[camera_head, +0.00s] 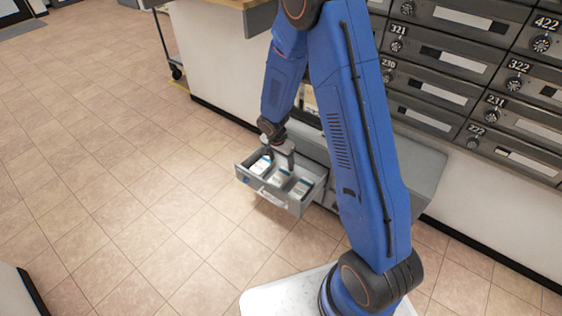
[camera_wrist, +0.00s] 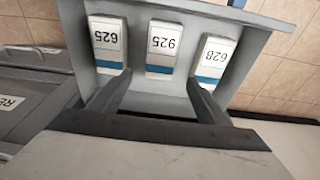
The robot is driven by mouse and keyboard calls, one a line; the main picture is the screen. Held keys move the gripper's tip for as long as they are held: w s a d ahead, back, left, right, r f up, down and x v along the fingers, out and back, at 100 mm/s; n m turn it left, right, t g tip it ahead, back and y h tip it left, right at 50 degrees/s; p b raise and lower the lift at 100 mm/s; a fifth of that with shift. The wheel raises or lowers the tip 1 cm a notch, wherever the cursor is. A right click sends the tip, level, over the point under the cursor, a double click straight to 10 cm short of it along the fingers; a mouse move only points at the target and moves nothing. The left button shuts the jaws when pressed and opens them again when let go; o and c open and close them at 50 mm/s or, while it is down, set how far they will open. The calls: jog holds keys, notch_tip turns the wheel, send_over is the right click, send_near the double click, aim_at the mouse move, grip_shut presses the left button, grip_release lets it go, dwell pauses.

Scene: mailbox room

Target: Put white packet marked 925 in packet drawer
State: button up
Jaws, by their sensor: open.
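The white packet marked 925 (camera_wrist: 162,45), with a blue band at one end, lies in the middle of an open grey drawer (camera_head: 251,178). In the wrist view its number is upside down. A packet marked 625 (camera_wrist: 107,42) and one marked 628 (camera_wrist: 214,55) lie either side of it in the same drawer (camera_wrist: 262,22). My gripper (camera_head: 279,161) is open and empty over the drawer. In the wrist view its fingertips (camera_wrist: 160,84) are apart, one on each side of the 925 packet's near end, with no hold on it.
Rows of grey numbered mailboxes (camera_head: 455,95) fill the wall at the right. A white counter (camera_head: 212,65) with a wooden top stands behind the drawer. A cart wheel (camera_head: 177,72) shows beside it. The tiled floor (camera_head: 100,150) at left is clear.

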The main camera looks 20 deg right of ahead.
notch_tip(320, 180, up, 16)
jog(key=s+a, duration=0.2)
jog(key=s+d+r+n, duration=0.25)
jog(key=s+r, duration=0.45)
jog(key=r, duration=0.4)
jog(key=s+d+r+n+t, duration=0.1)
jog(key=s+r+n, duration=0.1)
jog(key=s, duration=0.6)
jog(key=s+d+r+n+t+y, duration=0.1)
jog(key=s+d+r+n, duration=0.1)
jog(key=s+r, duration=0.3)
jog(key=s+d+r+n+t, duration=0.1)
jog(key=s+r+n, duration=0.3)
jog(key=s, duration=0.8)
jog(key=shift+s+d+t+y, duration=0.3)
jog(key=shift+s+d, duration=0.05)
jog(key=shift+c, duration=0.7)
